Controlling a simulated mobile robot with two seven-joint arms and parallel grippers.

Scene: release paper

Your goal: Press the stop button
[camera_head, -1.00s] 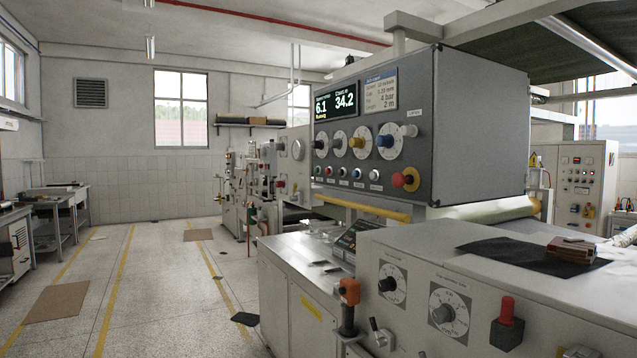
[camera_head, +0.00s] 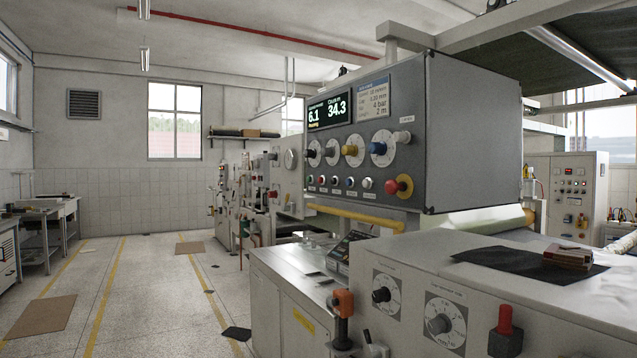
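A grey control box (camera_head: 470,130) hangs over the machine at the centre right. Its front panel carries a lit display (camera_head: 330,112) reading 6.1 and 34.3, a row of dials, and a row of small coloured buttons (camera_head: 337,182) below them. Their labels are too small to read. A red mushroom button on a yellow base (camera_head: 397,187) sits at the panel's lower right. I cannot tell from the labels which one is the stop button. Neither of my grippers shows.
In front stands a grey cabinet with two dials (camera_head: 445,323), a red-topped black switch (camera_head: 506,333) and an orange-headed handle (camera_head: 343,315). A dark sheet with a small brown block (camera_head: 569,258) lies on top. The floor aisle (camera_head: 150,290) at left is open.

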